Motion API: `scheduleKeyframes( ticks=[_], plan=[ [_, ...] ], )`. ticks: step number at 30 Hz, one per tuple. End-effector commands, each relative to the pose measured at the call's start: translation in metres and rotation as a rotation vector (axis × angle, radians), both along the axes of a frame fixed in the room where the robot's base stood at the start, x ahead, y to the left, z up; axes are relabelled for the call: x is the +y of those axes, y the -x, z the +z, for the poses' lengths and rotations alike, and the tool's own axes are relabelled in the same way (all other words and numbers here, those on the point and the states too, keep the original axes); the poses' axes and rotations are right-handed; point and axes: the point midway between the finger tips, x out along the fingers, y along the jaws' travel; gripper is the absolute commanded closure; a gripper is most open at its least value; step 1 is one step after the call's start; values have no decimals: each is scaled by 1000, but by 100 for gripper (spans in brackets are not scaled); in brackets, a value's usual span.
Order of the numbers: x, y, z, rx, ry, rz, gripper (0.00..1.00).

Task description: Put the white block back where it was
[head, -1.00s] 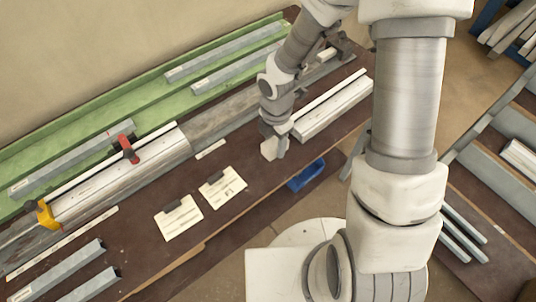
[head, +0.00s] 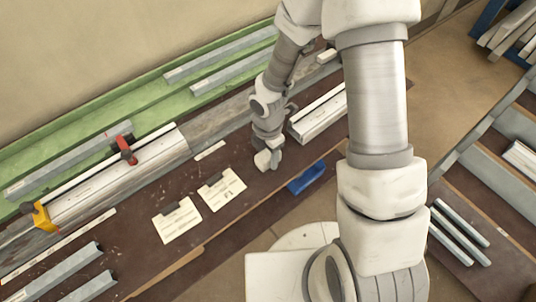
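My gripper (head: 268,163) is low over the dark brown bench, just right of the two paper cards. Its fingertips are small, pale and partly hidden by its own body, so I cannot tell whether it is open or shut, or whether it holds anything. A small whitish block (head: 326,56) lies at the far end of the bench, partly beside my arm. It is apart from my gripper. I cannot tell whether it is the white block of the task.
A long white-grey profile (head: 318,112) lies right of my gripper. A blue object (head: 307,178) is at the bench's front edge. Two cards (head: 177,221) with dark clips lie to the left. A red clamp (head: 126,151) and a yellow clamp (head: 42,217) stand on the left profile.

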Motion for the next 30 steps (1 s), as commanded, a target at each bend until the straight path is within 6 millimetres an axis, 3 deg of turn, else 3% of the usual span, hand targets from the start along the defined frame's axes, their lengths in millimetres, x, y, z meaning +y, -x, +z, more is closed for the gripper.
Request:
scheduleKeyframes(
  ticks=[1,4,16,30],
  plan=[
    [0,0,1,0,0,0,36],
    [0,0,1,0,0,0,20],
    [0,-1,9,-2,-1,-1,20],
    [0,-1,102,-4,-1,-2,20]
  ],
)
